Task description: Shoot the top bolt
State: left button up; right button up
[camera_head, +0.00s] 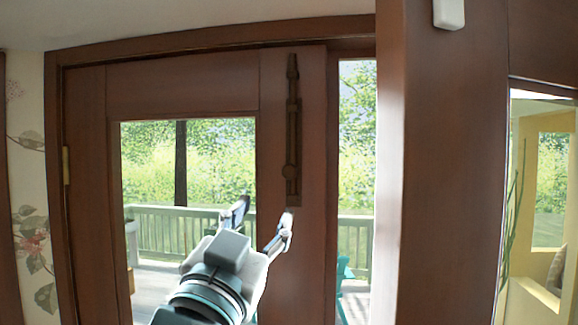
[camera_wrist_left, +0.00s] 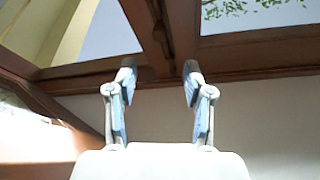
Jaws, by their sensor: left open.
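The top bolt (camera_head: 292,130) is a long, dark, narrow vertical fitting near the top of the brown wooden door (camera_head: 180,90), on the door's right stile. A round part shows low on it. My left gripper (camera_head: 264,215) is open and empty below and slightly left of the bolt's lower end, its fingers pointing up. In the left wrist view its two fingers (camera_wrist_left: 158,80) stand apart, and a dark vertical strip that looks like the bolt (camera_wrist_left: 160,35) shows between and beyond them. I cannot tell the exact gap to the bolt. My right gripper is not in view.
The door frame (camera_head: 210,38) runs across the top, and a thick brown post (camera_head: 435,180) stands to the right. The door's glass pane (camera_head: 200,165) shows a deck with a railing (camera_head: 175,225). A small white box (camera_head: 448,13) is on the post.

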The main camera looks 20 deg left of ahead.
aim_at(287, 175)
pick_arm(q)
jog(key=p+x, duration=0.4)
jog(key=x, duration=0.8)
jog(key=shift+w+r, duration=0.1)
jog(key=shift+w, duration=0.15)
jog(key=shift+w+a, duration=0.1)
jog(key=shift+w, duration=0.4)
jog(key=shift+r+p, duration=0.1)
jog(key=shift+p, duration=0.2)
grip_shut()
